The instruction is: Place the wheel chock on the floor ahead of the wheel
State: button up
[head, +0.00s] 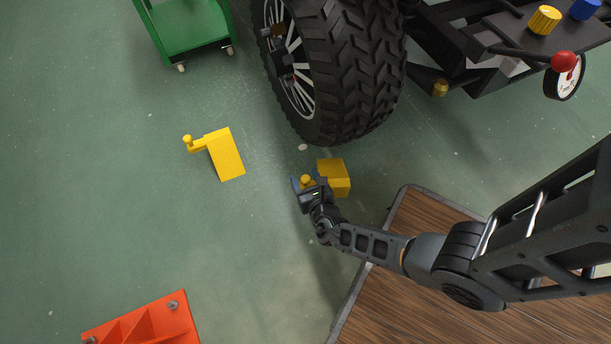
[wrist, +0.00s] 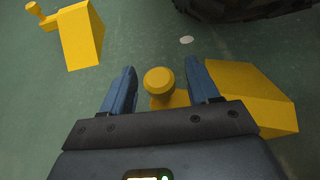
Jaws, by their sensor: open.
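A yellow wheel chock (head: 336,178) lies on the green floor just below the big black wheel (head: 345,75). Its wedge (wrist: 245,98) and round knob (wrist: 159,82) show in the wrist view. My gripper (head: 306,182) is open, with its two blue fingers on either side of the knob and a gap to each. A second yellow chock (head: 225,155) with a knob lies farther left on the floor; it also shows at the top left of the wrist view (wrist: 82,38). My gripper body hides part of the near chock's handle.
A wooden platform (head: 400,290) with a grey edge lies at the lower right. A green cart (head: 188,30) stands at the top left, and an orange bracket (head: 145,322) at the bottom left. The left floor is mostly clear.

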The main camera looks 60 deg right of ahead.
jog(key=p+v, duration=0.4)
jog(key=v, duration=0.8)
jog(key=shift+p, duration=0.35)
jog(key=s+a+r+m+g+y, duration=0.1)
jog(key=s+m+g+y, duration=0.15)
jog(key=s+m, duration=0.55)
jog(key=s+a+r+m+y, duration=0.45)
jog(key=s+r+m, duration=0.2)
jog(key=r, duration=0.25)
notch_tip(320, 180, up, 34)
jog(key=w+a+m+t+y, duration=0.1)
jog(key=w+a+m+t, duration=0.1)
jog(key=m+t, duration=0.5)
jog(key=m, duration=0.6)
jog(key=shift+a+f+m+y, duration=0.15)
jog(key=shift+a+m+y, duration=0.05)
jog(key=shift+m+y, duration=0.15)
